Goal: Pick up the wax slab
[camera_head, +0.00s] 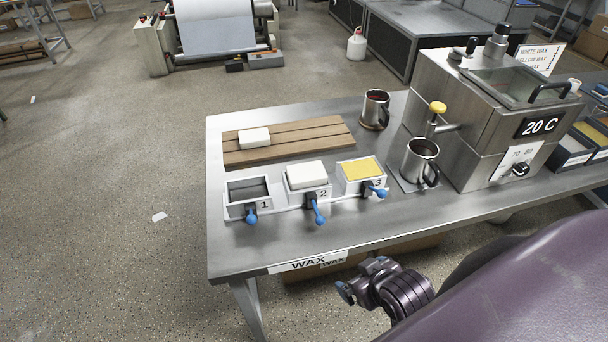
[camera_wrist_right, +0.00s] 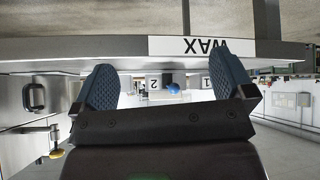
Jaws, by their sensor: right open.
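A white wax slab (camera_head: 254,138) lies on a slatted wooden board (camera_head: 320,138) at the back left of the steel table (camera_head: 225,258). Another white slab (camera_head: 306,175) sits in the tray numbered 2, and a yellow slab (camera_head: 360,168) sits in the tray to its right. The tray numbered 1 (camera_head: 247,190) holds no slab and shows a dark inside. My right gripper (camera_head: 362,278) is low in front of the table's front edge, apart from all slabs. In the right wrist view the right gripper (camera_wrist_right: 170,88) is open and empty, facing the table edge. My left gripper is not in view.
Two metal mugs (camera_head: 375,108) (camera_head: 420,160) stand right of the board and trays. A steel wax machine (camera_head: 490,115) reading 20 C fills the table's right. Blue-handled levers (camera_head: 317,210) stick out at the front of the trays. The table's front edge carries a WAX label (camera_head: 308,262).

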